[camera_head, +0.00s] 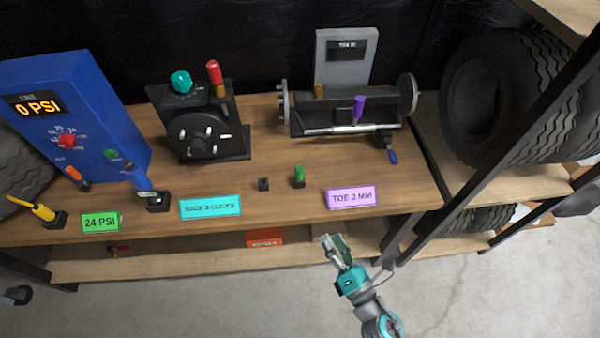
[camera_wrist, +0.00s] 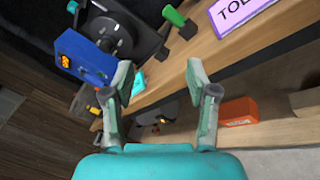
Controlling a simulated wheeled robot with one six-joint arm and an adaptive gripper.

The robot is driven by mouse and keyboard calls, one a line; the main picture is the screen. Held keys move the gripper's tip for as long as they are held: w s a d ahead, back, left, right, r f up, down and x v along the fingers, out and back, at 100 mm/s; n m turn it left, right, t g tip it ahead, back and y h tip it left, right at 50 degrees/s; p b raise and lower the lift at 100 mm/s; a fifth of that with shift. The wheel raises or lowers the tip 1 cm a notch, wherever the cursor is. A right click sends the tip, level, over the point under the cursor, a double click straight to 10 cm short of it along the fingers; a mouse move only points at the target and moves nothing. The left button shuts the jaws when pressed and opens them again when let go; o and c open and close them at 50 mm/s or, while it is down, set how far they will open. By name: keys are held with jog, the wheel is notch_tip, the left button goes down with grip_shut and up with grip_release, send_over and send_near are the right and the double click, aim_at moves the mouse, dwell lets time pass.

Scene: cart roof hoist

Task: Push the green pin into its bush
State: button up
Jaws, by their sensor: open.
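The green pin (camera_head: 299,172) stands upright in a small black block near the front edge of the bench. In the wrist view the green pin (camera_wrist: 174,15) shows near the top edge. A second small black block (camera_head: 263,184) stands just left of it with nothing in it. I cannot tell for sure which block is the pin's bush. My gripper (camera_head: 335,247) is open and empty, in front of the bench and to the right of the pin, apart from everything. In the wrist view my gripper (camera_wrist: 161,80) shows both fingers spread.
On the bench (camera_head: 405,190) stand a blue gauge box (camera_head: 85,110), a black hub device (camera_head: 205,125) and a grey fixture with a purple handle (camera_head: 358,107). Name plates line the front edge. A post (camera_head: 480,150) rises at the right. An orange box (camera_head: 265,237) is on the lower shelf.

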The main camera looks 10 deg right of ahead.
aim_at(302, 177)
jog(key=w+n, duration=0.3)
jog(key=w, duration=0.1)
jog(key=w+a+n+g+y, duration=0.1)
jog(key=w+n, duration=0.3)
jog(key=w+f+n, duration=0.1)
jog(key=w+n, duration=0.3)
jog(key=w, duration=0.1)
jog(key=shift+a+g+y, duration=0.3)
jog(key=shift+y, duration=0.1)
jog(key=x, duration=1.1)
jog(key=shift+d+f, duration=0.1)
jog(key=shift+d, duration=0.05)
grip_shut()
